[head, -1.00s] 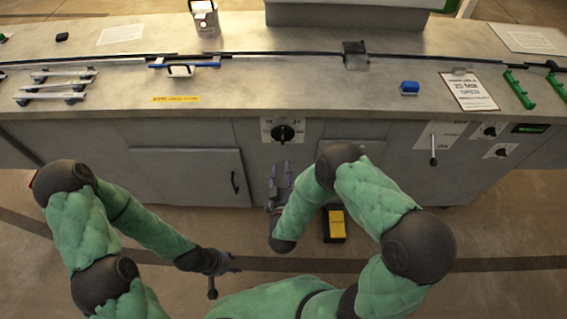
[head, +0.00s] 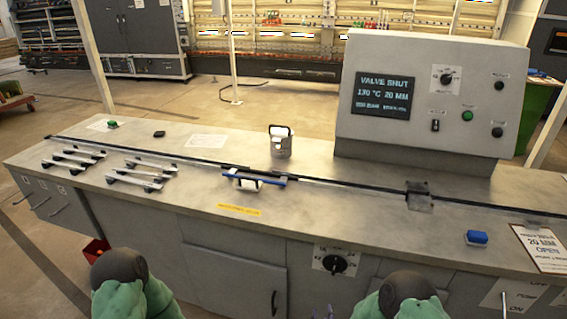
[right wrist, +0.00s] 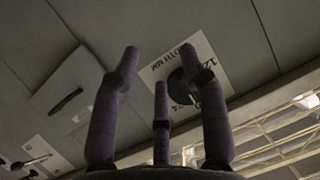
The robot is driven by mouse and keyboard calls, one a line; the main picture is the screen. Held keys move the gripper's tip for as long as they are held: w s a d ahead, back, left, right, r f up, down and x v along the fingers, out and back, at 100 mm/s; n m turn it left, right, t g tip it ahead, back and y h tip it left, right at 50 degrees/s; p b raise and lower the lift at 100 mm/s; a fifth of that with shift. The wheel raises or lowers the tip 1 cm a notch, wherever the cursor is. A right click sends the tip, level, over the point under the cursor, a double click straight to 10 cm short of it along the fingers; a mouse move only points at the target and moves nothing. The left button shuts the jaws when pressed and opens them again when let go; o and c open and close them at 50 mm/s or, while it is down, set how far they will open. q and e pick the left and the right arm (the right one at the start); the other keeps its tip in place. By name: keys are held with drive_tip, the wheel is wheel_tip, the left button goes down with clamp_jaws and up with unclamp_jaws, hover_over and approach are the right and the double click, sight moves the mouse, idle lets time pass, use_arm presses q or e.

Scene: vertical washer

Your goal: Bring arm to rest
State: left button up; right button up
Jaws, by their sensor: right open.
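Both of my green arms show at the bottom edge of the head view, only their dark-capped upper parts. My right gripper (right wrist: 163,65) spreads its purple fingers in the right wrist view, open with nothing between them. The dark dial knob (head: 334,264) sits on a white plate on the bench front. It also shows behind the fingers in the right wrist view (right wrist: 178,88); contact is unclear. My left gripper is out of view.
The long grey bench (head: 190,190) fills the front. It carries a blue-handled clamp (head: 252,180), a metal canister (head: 280,142), a blue block (head: 476,238), several metal bars and a control console (head: 430,90). A red box (head: 96,252) stands on the floor at left.

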drive_tip(key=s+a+f+g+y+p, duration=0.1)
drive_tip(key=s+f+g+y, duration=0.2)
drive_tip(key=s+g, duration=0.3)
drive_tip(key=s+a+f+g+y+p, duration=0.1)
drive_tip(key=s+f+g, duration=0.4)
drive_tip(key=s, duration=1)
drive_tip(key=shift+a+g+y, duration=0.75)
drive_tip(key=shift+g+y, duration=0.15)
drive_tip(key=shift+w, duration=0.1)
drive_tip(key=shift+c, duration=0.5)
